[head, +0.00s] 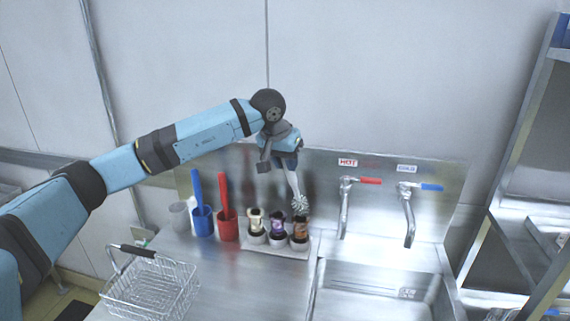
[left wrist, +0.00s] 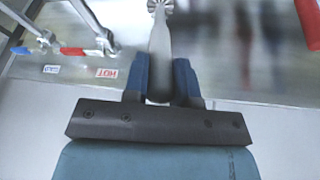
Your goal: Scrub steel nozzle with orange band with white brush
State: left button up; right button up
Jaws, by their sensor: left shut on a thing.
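The white brush (head: 295,183) is in my left gripper (head: 287,160), which is shut on its handle. Its round bristle head points down, just above the nozzle with the orange band (head: 301,229), the rightmost in a row of three. I cannot tell whether the bristles touch that nozzle. In the left wrist view the brush (left wrist: 159,45) sticks out from between the blue fingers of my left gripper (left wrist: 161,78). The nozzles cannot be made out there. My right gripper is not in view.
A purple-banded nozzle (head: 277,224) and a cream one (head: 255,222) stand beside it. Left are a red cup (head: 228,231), a blue cup (head: 203,222), a grey cup (head: 179,217) and a wire basket (head: 150,287). Right are two taps (head: 344,212) and the sink (head: 370,292).

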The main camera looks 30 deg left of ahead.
pick_arm(q)
jog(key=shift+s, duration=0.1)
dwell(0.3)
jog(key=shift+s+d+b, duration=0.25)
jog(key=shift+s, duration=0.6)
jog(key=shift+s+d+b, duration=0.2)
jog(key=shift+s+d, duration=0.05)
jog(key=shift+s, duration=0.55)
jog(key=shift+w, duration=0.1)
jog(key=shift+w+a, duration=0.25)
jog(key=shift+w, duration=0.6)
jog(key=shift+w+a, duration=0.25)
jog(key=shift+w, duration=0.55)
jog(key=shift+s, duration=0.1)
jog(key=shift+s+d+f+b, duration=0.1)
jog(key=shift+s+d+b, duration=0.2)
jog(key=shift+s, duration=0.55)
jog(key=shift+s+d+b, duration=0.2)
jog(key=shift+s+b, duration=0.1)
jog(key=shift+s, duration=0.55)
